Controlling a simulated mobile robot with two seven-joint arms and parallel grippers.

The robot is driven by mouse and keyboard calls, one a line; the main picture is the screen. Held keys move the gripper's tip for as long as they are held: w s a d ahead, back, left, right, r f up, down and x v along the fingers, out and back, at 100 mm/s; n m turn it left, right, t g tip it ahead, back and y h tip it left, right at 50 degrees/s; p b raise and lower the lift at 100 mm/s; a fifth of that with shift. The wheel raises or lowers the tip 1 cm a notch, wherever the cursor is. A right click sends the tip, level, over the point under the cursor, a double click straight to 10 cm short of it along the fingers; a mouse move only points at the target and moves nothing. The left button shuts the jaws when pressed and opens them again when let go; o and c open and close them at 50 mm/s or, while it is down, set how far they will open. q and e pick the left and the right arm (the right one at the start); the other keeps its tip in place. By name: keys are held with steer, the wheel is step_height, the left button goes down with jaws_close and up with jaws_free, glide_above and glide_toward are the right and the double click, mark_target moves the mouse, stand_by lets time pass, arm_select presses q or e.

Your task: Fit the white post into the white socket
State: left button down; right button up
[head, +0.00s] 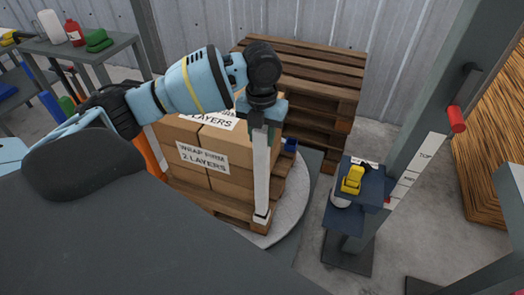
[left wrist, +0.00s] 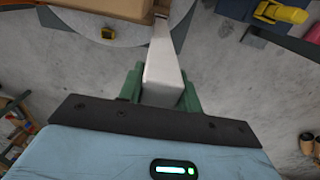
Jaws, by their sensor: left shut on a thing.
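My left gripper (head: 266,118) is shut on the upper end of the white post (head: 262,168), which hangs nearly upright in front of the boxes. In the left wrist view the green fingers (left wrist: 160,95) lie on both sides of the post (left wrist: 162,68), which points away from the camera. A small pale piece with a dark band (head: 261,217) shows at the post's lower end, by the pallet corner. I cannot tell whether it is the white socket or part of the post, nor whether they touch. My right gripper is not in view.
Stacked cartons (head: 190,180) stand on a wooden pallet (head: 215,203) on a round grey turntable (head: 290,215). To the right, a machine carriage (head: 345,205) carries a yellow part (head: 352,180) beside a grey column (head: 425,120). Stacked pallets (head: 320,65) stand behind.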

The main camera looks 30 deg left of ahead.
mark_target(262, 149)
arm_select(q)
steer(key=shift+f, duration=2.6)
steer(key=c, duration=1)
jaws_free()
steer(key=shift+f, duration=0.1)
steer(key=shift+o, duration=0.2)
steer(key=shift+r, duration=0.55)
step_height(262, 149, up, 11)
steer(key=shift+r, duration=0.1)
